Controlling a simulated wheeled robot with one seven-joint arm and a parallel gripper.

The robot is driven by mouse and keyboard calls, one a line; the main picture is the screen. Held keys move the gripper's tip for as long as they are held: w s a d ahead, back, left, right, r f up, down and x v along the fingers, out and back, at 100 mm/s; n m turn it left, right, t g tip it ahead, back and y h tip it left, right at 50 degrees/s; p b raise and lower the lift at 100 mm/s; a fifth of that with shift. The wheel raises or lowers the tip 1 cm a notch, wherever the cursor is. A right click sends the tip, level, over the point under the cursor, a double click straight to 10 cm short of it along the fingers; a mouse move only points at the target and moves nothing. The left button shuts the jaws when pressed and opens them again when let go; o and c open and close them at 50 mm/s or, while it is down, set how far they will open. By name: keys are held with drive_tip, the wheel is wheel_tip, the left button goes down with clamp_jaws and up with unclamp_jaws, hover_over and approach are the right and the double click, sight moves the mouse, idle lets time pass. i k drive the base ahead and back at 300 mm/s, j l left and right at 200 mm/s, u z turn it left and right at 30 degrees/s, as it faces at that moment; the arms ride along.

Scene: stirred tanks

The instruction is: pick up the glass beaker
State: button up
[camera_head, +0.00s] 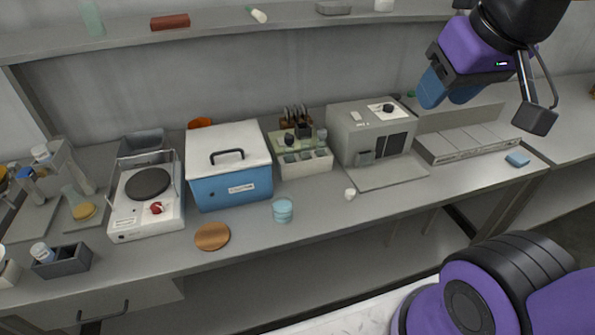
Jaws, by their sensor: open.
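A small pale blue, see-through round vessel (283,210), which looks like the glass beaker, stands upright near the front edge of the bench, right of centre. My gripper (487,104) is at the upper right, high above the bench and well apart from both vessels. Its jaws are open, with nothing seen between them.
A blue box with a white lid (230,185) stands behind the pale blue vessel. A wooden disc (212,236) lies left of it and a small white object (350,194) right of it. A hotplate (147,196), a bottle rack (304,162) and a grey instrument (369,135) line the bench.

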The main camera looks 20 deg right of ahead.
sight(281, 202)
drive_tip(key=j+z, duration=0.15)
drive_tip(key=j, duration=2.45)
drive_tip(key=i, duration=0.05)
